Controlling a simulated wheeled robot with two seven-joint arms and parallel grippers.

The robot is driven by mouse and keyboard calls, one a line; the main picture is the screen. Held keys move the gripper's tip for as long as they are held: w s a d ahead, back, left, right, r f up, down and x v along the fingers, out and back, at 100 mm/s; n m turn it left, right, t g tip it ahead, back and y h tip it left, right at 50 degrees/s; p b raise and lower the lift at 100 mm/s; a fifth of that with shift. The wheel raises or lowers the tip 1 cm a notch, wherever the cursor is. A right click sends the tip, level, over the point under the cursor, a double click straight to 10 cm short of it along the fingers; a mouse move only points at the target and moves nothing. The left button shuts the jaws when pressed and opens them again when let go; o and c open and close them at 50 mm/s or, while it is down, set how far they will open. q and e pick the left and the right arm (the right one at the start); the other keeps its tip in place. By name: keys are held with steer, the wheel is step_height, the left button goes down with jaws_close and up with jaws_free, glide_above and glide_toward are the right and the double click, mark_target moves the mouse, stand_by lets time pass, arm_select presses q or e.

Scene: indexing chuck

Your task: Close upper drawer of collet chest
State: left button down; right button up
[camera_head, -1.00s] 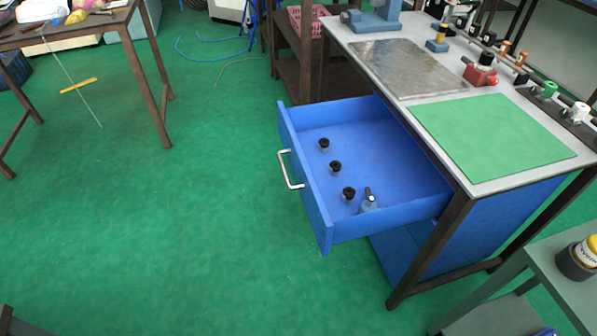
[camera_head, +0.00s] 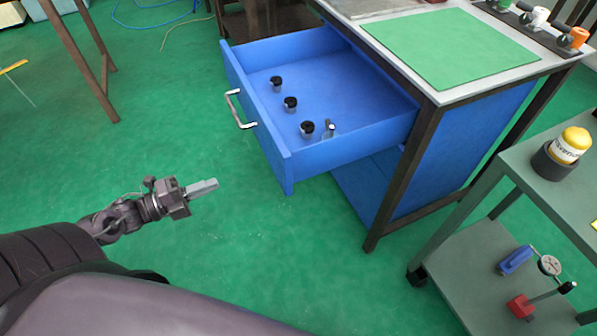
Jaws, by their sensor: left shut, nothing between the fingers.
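The blue upper drawer (camera_head: 288,165) of the collet chest (camera_head: 455,140) stands pulled out to the left, under the workbench top. Its silver bar handle (camera_head: 238,110) is on the front panel. Several small black-topped collets (camera_head: 290,103) and a small grey-blue piece (camera_head: 328,130) lie inside it. The panel below, on the chest's lower part (camera_head: 355,195), looks closed. My left gripper (camera_head: 203,187) is shut and empty, in front of the drawer, to the lower left of the handle and apart from it. My right gripper is not in view.
A green mat (camera_head: 450,47) lies on the bench top. A grey-green cart (camera_head: 520,190) at right holds a yellow-capped bottle (camera_head: 568,146) and, lower down, a dial gauge (camera_head: 549,265) on its stand. Green floor (camera_head: 170,130) in front of the drawer is open.

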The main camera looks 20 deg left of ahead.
arm_select(q)
steer(key=d, duration=0.1)
steer(key=b, duration=0.2)
glide_toward(275, 162)
steer(key=shift+m+h, duration=0.3)
steer(key=x, duration=0.7)
steer(key=shift+s, duration=0.1)
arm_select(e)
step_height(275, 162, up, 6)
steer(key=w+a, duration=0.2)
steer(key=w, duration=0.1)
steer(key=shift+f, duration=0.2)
